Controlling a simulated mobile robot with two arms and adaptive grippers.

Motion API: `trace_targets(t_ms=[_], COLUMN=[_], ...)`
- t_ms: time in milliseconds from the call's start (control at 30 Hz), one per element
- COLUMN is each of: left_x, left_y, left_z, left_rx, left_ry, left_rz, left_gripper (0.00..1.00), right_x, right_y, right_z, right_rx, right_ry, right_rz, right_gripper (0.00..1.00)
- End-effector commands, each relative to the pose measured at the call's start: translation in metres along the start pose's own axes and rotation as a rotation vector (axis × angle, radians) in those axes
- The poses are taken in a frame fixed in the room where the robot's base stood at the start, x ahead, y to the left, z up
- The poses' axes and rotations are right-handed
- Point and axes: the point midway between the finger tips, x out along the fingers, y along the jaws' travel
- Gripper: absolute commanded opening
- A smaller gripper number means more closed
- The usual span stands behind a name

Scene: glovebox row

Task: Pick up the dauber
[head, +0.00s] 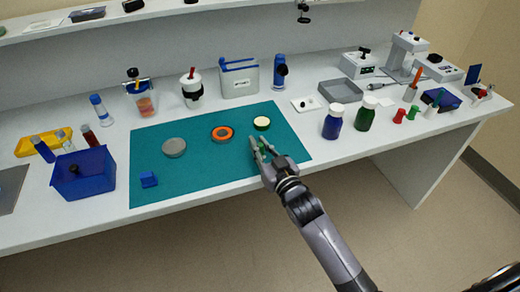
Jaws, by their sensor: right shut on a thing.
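My right gripper (262,150) reaches in from the lower right over the right part of the teal mat (205,184). Its fingers are shut on a small green thing (264,148), mostly hidden between them. Too little of it shows to tell for sure whether it is the dauber. A cream-topped round piece (262,123) sits on the mat just beyond the fingertips. My left gripper is not in view.
On the mat are an orange ring (222,132), a grey disc (174,147) and a blue block (148,179). A blue bin (82,186) stands left. Blue (333,122) and green (365,113) bottles stand right of the mat. The bench's front edge is clear.

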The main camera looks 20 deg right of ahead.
Motion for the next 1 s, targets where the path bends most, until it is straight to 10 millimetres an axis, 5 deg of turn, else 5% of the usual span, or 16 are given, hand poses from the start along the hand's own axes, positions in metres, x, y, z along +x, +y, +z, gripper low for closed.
trace_targets(t_ms=[367,800,1000], left_x=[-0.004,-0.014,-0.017], left_y=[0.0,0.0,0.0], left_z=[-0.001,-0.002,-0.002], left_rx=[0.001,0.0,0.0], left_ry=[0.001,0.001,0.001], left_rz=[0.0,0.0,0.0], left_gripper=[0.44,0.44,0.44], right_x=[0.0,0.0,0.0], right_y=[0.0,0.0,0.0], right_z=[-0.032,-0.153,-0.187], right_rx=[-0.001,-0.001,0.0], right_ry=[0.005,0.007,0.004], right_rz=[-0.001,-0.001,0.0], right_gripper=[0.03,0.03,0.03])
